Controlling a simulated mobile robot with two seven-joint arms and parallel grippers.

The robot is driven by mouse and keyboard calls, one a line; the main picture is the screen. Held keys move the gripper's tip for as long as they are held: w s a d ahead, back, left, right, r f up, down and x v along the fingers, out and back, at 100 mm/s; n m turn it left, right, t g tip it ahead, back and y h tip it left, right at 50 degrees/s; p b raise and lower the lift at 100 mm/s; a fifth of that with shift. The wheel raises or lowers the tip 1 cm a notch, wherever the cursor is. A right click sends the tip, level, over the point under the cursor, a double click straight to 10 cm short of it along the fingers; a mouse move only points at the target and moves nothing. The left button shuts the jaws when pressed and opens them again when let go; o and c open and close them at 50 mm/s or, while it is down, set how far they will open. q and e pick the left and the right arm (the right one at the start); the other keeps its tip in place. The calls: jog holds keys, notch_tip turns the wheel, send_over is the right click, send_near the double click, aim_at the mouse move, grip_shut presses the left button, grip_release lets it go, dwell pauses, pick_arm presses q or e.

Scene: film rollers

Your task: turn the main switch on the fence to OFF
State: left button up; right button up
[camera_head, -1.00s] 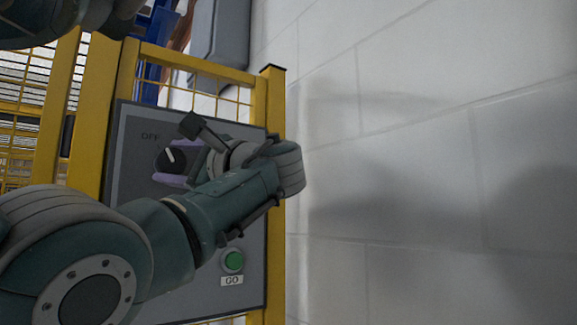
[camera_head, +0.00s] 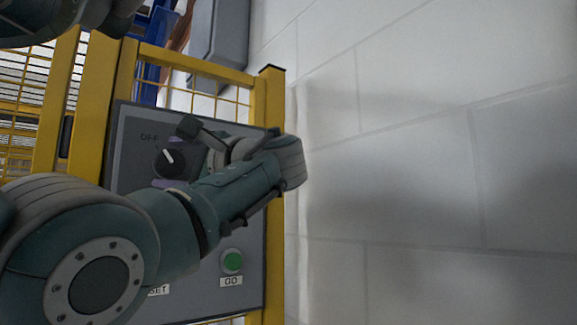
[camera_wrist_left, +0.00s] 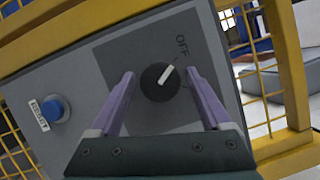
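The main switch is a round black knob (camera_head: 170,161) with a white pointer, on a grey panel (camera_head: 215,285) fixed to the yellow fence. Its pointer slants up-left toward the OFF label (camera_head: 150,137) in the head view. The knob also shows in the left wrist view (camera_wrist_left: 160,82), its pointer tilted up-right toward OFF (camera_wrist_left: 182,45). My left gripper (camera_wrist_left: 159,74) is open, its purple fingers on either side of the knob with visible gaps. In the head view, my left gripper (camera_head: 172,180) is largely hidden by its own wrist. My right gripper is not in view.
A green GO button (camera_head: 232,261) sits low on the panel. A blue button (camera_wrist_left: 53,109) shows in the wrist view. The yellow fence post (camera_head: 272,100) borders the panel, with a pale block wall (camera_head: 420,150) to the right.

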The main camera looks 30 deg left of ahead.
pick_arm(q)
jog(key=shift+o, duration=0.7)
jog(key=s+d+f, duration=0.1)
jog(key=d, duration=0.8)
jog(key=shift+d+p, duration=0.3)
jog(key=shift+d, duration=0.1)
